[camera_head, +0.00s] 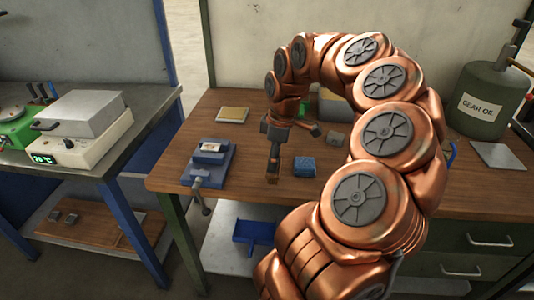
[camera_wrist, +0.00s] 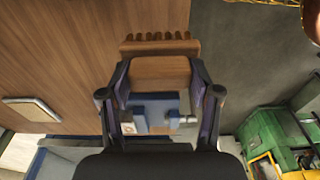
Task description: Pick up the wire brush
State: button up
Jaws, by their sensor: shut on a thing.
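My gripper (camera_head: 273,168) points down over the front part of the wooden workbench, between the blue vise and a blue block. In the wrist view, my gripper (camera_wrist: 160,85) is shut on the wire brush (camera_wrist: 160,72). Its brown wooden body lies between the two fingers, and a row of brown tufts shows beyond the fingertips. In the head view, only a small brown part of the brush (camera_head: 272,178) shows below the fingers. I cannot tell whether it touches the bench.
The blue vise (camera_head: 208,162) stands left of my gripper, and the blue block (camera_head: 304,166) is close on its right. A yellowish plate (camera_head: 232,115) lies behind. A gear oil can (camera_head: 487,100) stands at the right. A steel table (camera_head: 150,105) is at the left.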

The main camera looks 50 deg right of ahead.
jog(key=s+a+b, duration=0.2)
jog(key=s+a, duration=0.1)
jog(key=s, duration=0.5)
jog(key=shift+s+r, duration=0.3)
jog(key=shift+r, duration=0.15)
